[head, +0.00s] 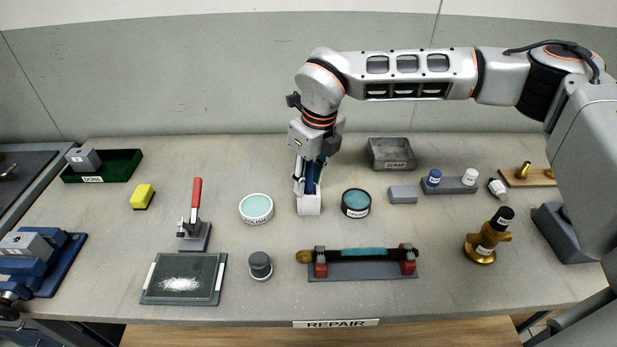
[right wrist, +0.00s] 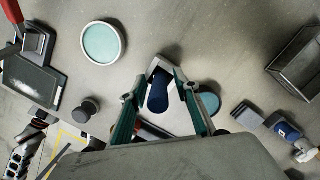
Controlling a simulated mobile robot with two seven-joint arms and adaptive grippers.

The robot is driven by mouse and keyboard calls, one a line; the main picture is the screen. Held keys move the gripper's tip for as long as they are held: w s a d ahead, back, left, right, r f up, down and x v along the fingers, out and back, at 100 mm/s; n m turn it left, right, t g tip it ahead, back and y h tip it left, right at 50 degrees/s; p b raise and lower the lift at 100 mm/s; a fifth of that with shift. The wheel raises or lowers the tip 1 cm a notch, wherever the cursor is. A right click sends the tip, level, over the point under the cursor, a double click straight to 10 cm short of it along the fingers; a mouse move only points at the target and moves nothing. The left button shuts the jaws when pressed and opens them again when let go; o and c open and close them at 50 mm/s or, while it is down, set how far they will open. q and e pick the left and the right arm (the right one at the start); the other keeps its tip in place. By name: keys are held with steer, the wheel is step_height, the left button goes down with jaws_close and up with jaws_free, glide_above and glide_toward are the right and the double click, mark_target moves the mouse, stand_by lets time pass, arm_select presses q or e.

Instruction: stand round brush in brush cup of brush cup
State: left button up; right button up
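The round brush (head: 310,182) shows as a dark blue shaft rising out of the white brush cup (head: 309,205) in the middle of the table. It looks about upright; its lower end is hidden in the cup. My right gripper (head: 308,183) points down over the cup, around the brush. In the right wrist view, the brush (right wrist: 158,97) lies between my two green-padded fingers (right wrist: 161,75), with a gap visible on both sides, so the gripper looks open. The white cup (right wrist: 161,63) shows beyond the fingertips. My left gripper is out of view.
A pale teal tin (head: 256,208) stands left of the cup and a dark tin (head: 356,203) close on its right. A holder with a long tool (head: 362,263) lies in front. A grey scrap tray (head: 391,154) stands behind right. A red-handled clamp (head: 195,215) stands left.

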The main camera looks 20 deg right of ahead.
mark_target(308, 164)
steer(key=shift+s+a+r+b, duration=0.1)
steer(key=shift+s+r, duration=0.15)
steer(key=shift+r, duration=1.05)
steer(key=shift+s+d+r+b, duration=0.1)
steer(key=shift+s+r+b, duration=0.1)
steer(key=shift+r, duration=1.05)
steer(key=shift+s+a+r+b, duration=0.1)
steer(key=shift+s+r, duration=0.15)
steer(key=shift+r, duration=1.05)
